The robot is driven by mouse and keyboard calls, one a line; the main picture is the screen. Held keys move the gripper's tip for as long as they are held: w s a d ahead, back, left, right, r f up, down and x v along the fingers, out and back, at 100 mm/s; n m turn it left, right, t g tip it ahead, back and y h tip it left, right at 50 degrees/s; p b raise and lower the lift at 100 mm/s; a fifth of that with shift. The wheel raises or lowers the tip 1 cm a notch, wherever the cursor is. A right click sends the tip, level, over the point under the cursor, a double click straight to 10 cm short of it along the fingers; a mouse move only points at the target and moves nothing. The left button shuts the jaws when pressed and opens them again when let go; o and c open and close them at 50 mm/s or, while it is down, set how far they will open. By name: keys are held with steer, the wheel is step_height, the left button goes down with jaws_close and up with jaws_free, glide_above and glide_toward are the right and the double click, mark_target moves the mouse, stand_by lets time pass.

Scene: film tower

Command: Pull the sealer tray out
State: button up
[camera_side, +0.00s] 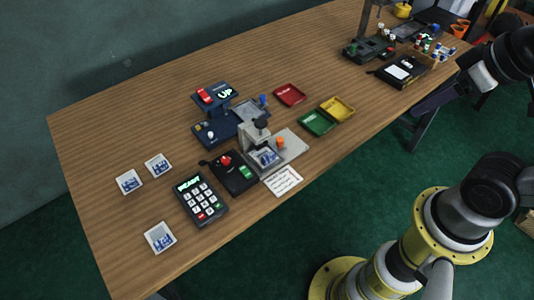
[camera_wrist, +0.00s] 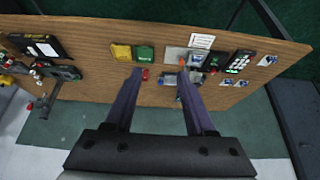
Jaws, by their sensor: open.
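The sealer (camera_side: 255,135) is a small grey press with a black knob, standing on a pale base plate (camera_side: 293,146) near the table's front edge. A small tray (camera_side: 266,159) with a blue-printed piece in it sits at the sealer's front, under or against the press; how far in it sits I cannot tell. An orange knob (camera_side: 280,142) is beside the press. In the wrist view the sealer (camera_wrist: 195,58) lies near the right fingertip, far below. My gripper (camera_wrist: 160,72) is open and empty, high over the table.
A black box with red and green buttons (camera_side: 234,173) and a keypad (camera_side: 201,200) stand left of the sealer. A blue machine (camera_side: 215,128) is behind it. Red (camera_side: 290,95), green (camera_side: 317,123) and yellow (camera_side: 338,109) trays lie right. A printed card (camera_side: 283,181) lies in front.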

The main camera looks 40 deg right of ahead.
steer(key=shift+o, duration=0.2)
steer(key=w+r+n, duration=0.4)
steer(key=w+r, duration=0.1)
steer(key=w, duration=0.2)
steer(key=n+g, duration=0.5)
steer(key=g, duration=0.1)
glide_above(280, 139)
step_height(280, 139, down, 18)
step_height(280, 139, down, 14)
steer(key=shift+r, duration=0.1)
jaws_close()
